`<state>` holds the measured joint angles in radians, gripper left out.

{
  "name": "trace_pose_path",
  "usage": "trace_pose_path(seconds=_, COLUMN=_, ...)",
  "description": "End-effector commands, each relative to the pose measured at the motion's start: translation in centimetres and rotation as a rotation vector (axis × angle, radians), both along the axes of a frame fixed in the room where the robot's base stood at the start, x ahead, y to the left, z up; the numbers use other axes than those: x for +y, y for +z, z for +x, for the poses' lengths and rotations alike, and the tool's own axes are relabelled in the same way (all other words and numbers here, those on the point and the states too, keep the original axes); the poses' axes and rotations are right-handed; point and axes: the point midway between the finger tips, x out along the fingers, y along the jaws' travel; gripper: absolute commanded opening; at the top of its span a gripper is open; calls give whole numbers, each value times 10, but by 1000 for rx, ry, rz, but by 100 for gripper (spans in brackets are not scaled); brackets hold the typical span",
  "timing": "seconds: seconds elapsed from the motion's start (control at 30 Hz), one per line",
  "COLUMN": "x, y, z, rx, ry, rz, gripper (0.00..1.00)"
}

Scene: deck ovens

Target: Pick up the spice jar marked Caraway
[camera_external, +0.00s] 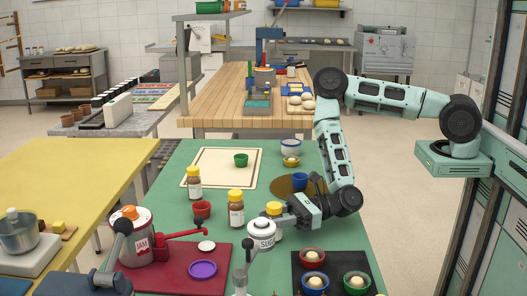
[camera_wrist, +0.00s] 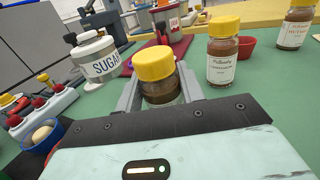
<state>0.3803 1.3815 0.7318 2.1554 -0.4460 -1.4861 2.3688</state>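My gripper (camera_wrist: 160,82) has its two fingers on either side of a spice jar (camera_wrist: 162,88) with a yellow lid and brown contents. The fingers look open, with slight gaps beside the jar; contact is hard to judge. This jar's label is hidden, so I cannot tell its name. It also shows in the external view (camera_external: 274,209), partly behind the sugar canister. A second yellow-lidded jar (camera_wrist: 223,52) stands to the right, with a label too small to read surely. A third jar (camera_wrist: 296,25) stands farther right, its label also unclear. My gripper also shows in the external view (camera_external: 285,215).
A white sugar canister (camera_wrist: 96,56) stands close on the left. A red bowl (camera_wrist: 246,46) sits behind the second jar. A red board (camera_external: 178,275) with a jam pot (camera_external: 134,243) lies nearby.

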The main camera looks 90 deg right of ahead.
Motion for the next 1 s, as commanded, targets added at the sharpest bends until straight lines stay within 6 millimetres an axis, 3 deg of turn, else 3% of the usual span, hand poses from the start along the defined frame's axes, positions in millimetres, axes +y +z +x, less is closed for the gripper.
trace_pose_path(seconds=0.07, x=0, y=0, z=0, rx=0, ry=0, rz=0, gripper=13)
trace_pose_path(seconds=0.43, x=0, y=9, z=1, rx=-3, ry=-1, rz=1, gripper=13)
trace_pose_path(seconds=1.0, x=-1, y=109, z=1, rx=-4, ry=-2, rz=1, gripper=13)
